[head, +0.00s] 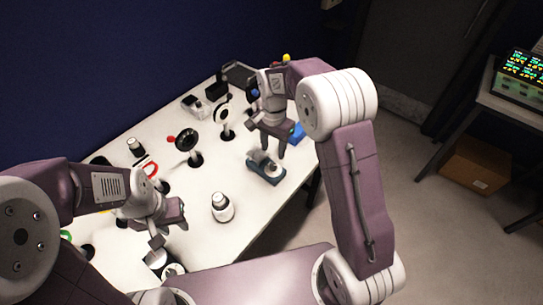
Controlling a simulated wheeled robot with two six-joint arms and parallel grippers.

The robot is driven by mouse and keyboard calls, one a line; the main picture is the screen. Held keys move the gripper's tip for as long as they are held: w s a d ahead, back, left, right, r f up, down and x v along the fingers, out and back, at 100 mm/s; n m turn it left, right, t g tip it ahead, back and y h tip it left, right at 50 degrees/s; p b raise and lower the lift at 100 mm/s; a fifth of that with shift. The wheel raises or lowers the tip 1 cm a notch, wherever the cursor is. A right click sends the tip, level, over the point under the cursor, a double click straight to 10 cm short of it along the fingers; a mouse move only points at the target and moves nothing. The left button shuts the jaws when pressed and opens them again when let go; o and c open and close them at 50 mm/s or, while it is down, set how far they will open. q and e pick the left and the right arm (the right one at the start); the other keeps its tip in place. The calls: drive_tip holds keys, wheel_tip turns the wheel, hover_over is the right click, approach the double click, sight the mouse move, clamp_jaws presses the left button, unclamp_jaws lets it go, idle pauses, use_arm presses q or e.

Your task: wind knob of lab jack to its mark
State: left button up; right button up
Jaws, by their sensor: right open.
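A low blue-grey device (268,173) with a pale rounded part on top sits near the right edge of the white table. It looks like the lab jack, but its knob and mark are too small to make out. My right gripper (274,148) is open, pointing down just above and behind this device. I cannot tell whether a finger touches it. My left gripper (166,234) is open and empty over the near left part of the table, well away from the device.
A white bottle with a dark band (222,207) stands between the grippers. Black round-headed items (187,140) stand farther left. A blue object (297,133) lies behind my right gripper. The white table (217,250) has clear room near its front edge.

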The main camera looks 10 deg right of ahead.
sight(273, 165)
wheel_tip(273, 165, down, 8)
drive_tip(key=shift+f+p, duration=0.1)
drive_tip(key=shift+p, duration=0.4)
drive_tip(key=shift+s, duration=0.15)
clamp_jaws()
